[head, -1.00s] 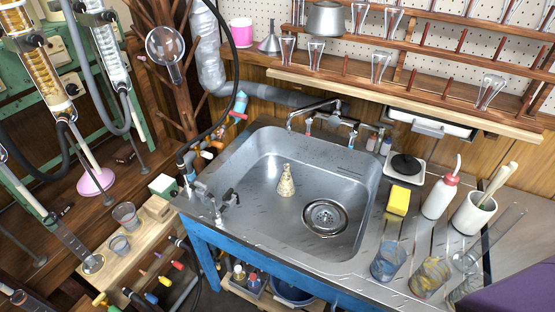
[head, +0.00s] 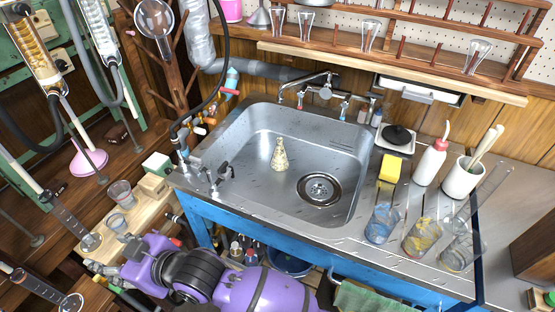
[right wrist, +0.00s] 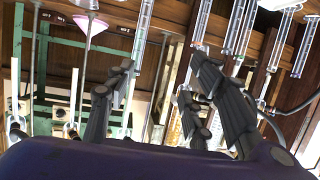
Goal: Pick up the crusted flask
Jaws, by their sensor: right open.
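The crusted flask (head: 280,156) is a small conical flask with a pale yellowish, speckled crust. It stands upright on the floor of the steel sink (head: 240,150), left of the drain. My right gripper (head: 105,272) is low at the left in the head view, in front of the sink cabinet and well away from the flask. In the right wrist view its dark fingers (right wrist: 160,90) are spread apart with nothing between them. The flask does not show in that view. My left gripper is not in view.
A faucet (head: 325,90) rises behind the sink. A yellow sponge (head: 389,168), a wash bottle (head: 430,163), a white pot (head: 464,180) and stained beakers (head: 381,222) stand on the right counter. A wooden block with beakers (head: 121,193) is at the left. The sink around the flask is clear.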

